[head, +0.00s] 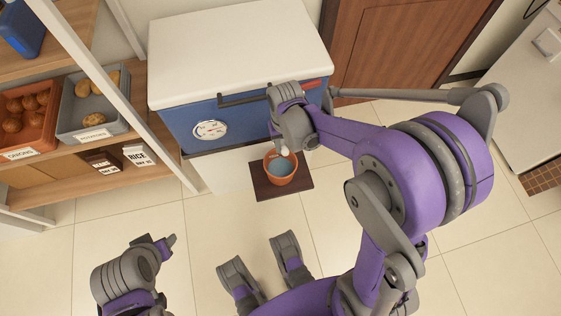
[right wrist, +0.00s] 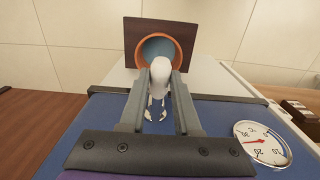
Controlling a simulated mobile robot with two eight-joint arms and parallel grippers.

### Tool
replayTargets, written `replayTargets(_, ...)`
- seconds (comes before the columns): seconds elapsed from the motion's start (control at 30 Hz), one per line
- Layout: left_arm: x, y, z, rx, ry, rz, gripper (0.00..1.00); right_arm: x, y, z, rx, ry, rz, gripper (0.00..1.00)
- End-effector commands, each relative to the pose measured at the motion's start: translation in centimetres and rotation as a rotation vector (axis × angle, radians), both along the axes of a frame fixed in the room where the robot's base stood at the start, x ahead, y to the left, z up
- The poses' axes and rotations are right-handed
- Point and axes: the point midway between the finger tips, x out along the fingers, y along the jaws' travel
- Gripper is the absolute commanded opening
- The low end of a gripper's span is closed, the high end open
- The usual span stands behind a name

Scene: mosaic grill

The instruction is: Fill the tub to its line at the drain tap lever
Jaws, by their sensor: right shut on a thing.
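The tub (head: 281,179) is an orange-brown round vessel with a blue-grey inside or surface; it also shows in the right wrist view (right wrist: 160,46). It sits on a dark brown board in front of the blue chest. I cannot make out its line or the liquid level. In the head view my right gripper (head: 284,147) hides most of the tap. My left gripper (head: 160,243) hangs away over the floor, its jaws unclear.
The blue chest (head: 180,122) has a white lid (head: 240,45), a dark handle and a round dial (head: 210,130). The dark board (head: 300,188) carries the tub. A shelf with potatoes (head: 95,118) and onions (head: 22,120) stands left. The tiled floor in front is clear.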

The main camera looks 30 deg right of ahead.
Motion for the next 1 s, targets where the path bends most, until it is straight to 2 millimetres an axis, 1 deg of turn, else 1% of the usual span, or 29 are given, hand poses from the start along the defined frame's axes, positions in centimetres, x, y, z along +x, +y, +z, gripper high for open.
replayTargets(0.47, 0.0, 0.0, -0.1, 0.000, 0.000, 0.000, 0.50, -0.1, 0.0, -0.1, 0.000, 0.002, 0.000, 0.00)
replayTargets(0.57, 0.0, 0.0, -0.6, 0.000, 0.002, 0.000, 0.50, -0.1, 0.0, -0.7, 0.000, 0.002, 0.000, 0.00)
replayTargets(0.7, 0.1, 0.0, -1.8, 0.000, 0.006, 0.000, 0.50, 0.0, 0.0, -2.1, 0.000, 0.002, 0.000, 0.00)
replayTargets(0.73, 0.1, 0.0, -1.5, 0.000, 0.005, 0.000, 0.50, 0.0, 0.0, -1.8, 0.000, 0.001, 0.000, 0.37)
replayTargets(0.8, 0.1, 0.0, -1.4, 0.000, 0.005, 0.000, 0.50, 0.0, 0.0, -1.6, 0.000, 0.001, 0.000, 0.49)
replayTargets(0.9, 0.1, 0.0, -1.3, 0.000, 0.005, 0.000, 0.50, 0.0, 0.0, -1.6, 0.000, 0.001, 0.000, 0.65)
replayTargets(1.0, 0.1, 0.0, -1.3, 0.000, 0.005, 0.000, 0.50, 0.0, 0.0, -1.6, 0.000, 0.000, 0.000, 0.65)
